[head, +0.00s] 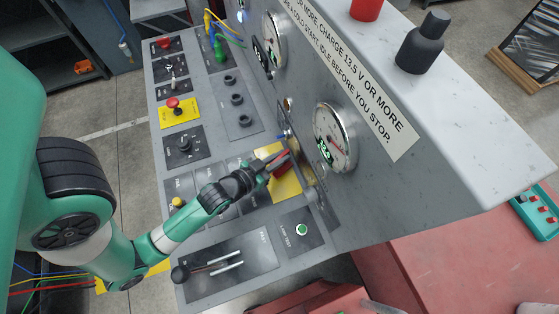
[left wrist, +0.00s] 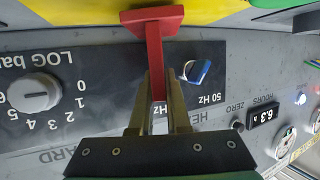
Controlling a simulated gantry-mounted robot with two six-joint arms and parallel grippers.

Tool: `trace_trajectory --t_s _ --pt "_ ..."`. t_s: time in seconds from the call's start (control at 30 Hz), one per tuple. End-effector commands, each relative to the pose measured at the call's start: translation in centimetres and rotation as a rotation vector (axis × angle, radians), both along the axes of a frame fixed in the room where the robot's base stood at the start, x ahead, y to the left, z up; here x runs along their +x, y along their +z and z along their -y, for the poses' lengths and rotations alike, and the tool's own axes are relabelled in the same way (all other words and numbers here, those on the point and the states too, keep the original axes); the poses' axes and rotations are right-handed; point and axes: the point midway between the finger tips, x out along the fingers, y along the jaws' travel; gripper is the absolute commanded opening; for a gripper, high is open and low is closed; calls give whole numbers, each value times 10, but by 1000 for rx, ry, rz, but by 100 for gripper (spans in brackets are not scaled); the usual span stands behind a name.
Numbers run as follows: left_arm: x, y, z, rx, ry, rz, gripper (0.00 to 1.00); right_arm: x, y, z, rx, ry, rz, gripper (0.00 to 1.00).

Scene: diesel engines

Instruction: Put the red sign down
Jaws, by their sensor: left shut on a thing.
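My left gripper (head: 272,167) reaches over the sloped grey control panel from the left. In the left wrist view its two fingers (left wrist: 161,88) are shut on the stem of a red T-shaped piece (left wrist: 154,40). Its wide red bar points away from the fingers, over a yellow area (left wrist: 90,8). In the head view a bit of red (head: 270,154) shows at the fingertips, by a yellow plate (head: 287,187). I see no lettering on the red piece and no separate red sign. I cannot tell whether it touches the panel. My right gripper is not in view.
The grey panel (head: 262,225) carries several knobs and switches, with a lever plate (head: 235,262) near the front. Round gauges (head: 334,137) stand on the upright face beside the gripper. A black bottle-shaped thing (head: 422,45) and a red cap (head: 366,8) are on the top ledge.

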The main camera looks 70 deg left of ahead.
Motion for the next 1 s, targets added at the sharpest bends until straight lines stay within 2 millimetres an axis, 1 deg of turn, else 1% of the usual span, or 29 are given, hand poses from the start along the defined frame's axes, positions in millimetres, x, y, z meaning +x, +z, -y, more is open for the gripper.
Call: trace_trajectory --t_s 0.03,0.17,0.37,0.4,0.47,0.5,0.57,0.83,1.0 --pt "-1 -10 0 -1 1 0 0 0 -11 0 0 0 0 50" --pt "-1 -6 0 -1 1 -1 0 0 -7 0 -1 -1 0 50" --pt "-1 -9 0 -1 1 -1 0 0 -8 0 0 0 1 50" --pt "-1 -9 0 -1 1 -1 16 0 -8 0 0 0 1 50" --pt "-1 -8 0 -1 1 -1 27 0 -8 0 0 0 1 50" --pt "-1 -8 0 -1 1 -1 34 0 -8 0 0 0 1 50" --pt "-1 -8 0 -1 1 -1 44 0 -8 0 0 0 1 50" --pt "-1 -8 0 0 2 0 44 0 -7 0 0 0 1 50" --pt "-5 1 2 -1 1 -2 44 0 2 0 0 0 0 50"
